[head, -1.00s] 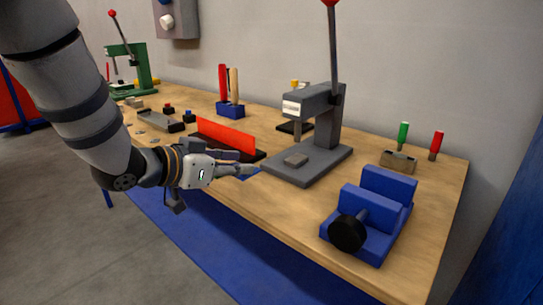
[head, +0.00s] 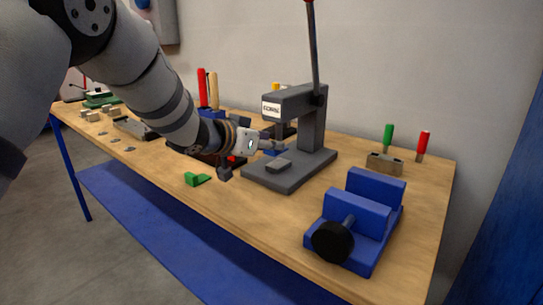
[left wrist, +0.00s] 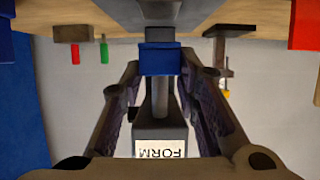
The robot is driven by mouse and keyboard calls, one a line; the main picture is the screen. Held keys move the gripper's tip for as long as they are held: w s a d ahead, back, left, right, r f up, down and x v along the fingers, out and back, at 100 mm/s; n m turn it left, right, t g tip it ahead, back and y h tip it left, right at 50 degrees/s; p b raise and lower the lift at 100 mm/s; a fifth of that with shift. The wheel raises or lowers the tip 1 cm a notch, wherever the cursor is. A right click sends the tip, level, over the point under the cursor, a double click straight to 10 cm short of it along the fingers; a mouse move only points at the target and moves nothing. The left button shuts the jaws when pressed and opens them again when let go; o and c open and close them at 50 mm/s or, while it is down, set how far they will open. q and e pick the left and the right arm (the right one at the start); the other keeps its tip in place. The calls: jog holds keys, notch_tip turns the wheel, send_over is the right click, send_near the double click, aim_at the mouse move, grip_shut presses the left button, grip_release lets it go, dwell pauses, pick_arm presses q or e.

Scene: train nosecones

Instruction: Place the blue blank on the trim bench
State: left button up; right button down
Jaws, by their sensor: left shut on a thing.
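The blue blank (head: 273,152) is a small blue block at the tip of my left gripper (head: 268,141). My left gripper is shut on it. The left wrist view shows the blank (left wrist: 160,61) between the two fingertips, in line with the ram of the grey press (left wrist: 160,128). In the head view the blank is by the throat of the grey press (head: 315,125), which carries a FORM label, close to the grey block (head: 279,166) on its base. I cannot tell whether they touch. I cannot tell which surface is the trim bench. My right gripper is not in view.
On the wooden workbench (head: 240,213), a blue vise (head: 358,213) with a black knob stands right of the press. A small green part (head: 196,179) lies near the front edge. A holder (head: 384,163) and green and red-handled tools (head: 389,136) stand at the back right.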

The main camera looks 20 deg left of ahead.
aim_at(269, 154)
pick_arm(q)
jog(key=f, duration=0.2)
jog(key=w+f, duration=0.1)
jog(key=shift+d, duration=0.25)
jog(key=shift+c, duration=0.5)
jog(key=shift+w+f, duration=0.1)
jog(key=shift+f, duration=0.1)
jog(key=o, duration=1.1)
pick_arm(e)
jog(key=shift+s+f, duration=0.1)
pick_arm(q)
jog(key=shift+o, duration=0.2)
jog(key=shift+f, duration=0.1)
jog(key=shift+f, duration=0.2)
jog(key=p+v, duration=0.2)
jog(key=v, duration=1)
jog(key=shift+s, duration=0.2)
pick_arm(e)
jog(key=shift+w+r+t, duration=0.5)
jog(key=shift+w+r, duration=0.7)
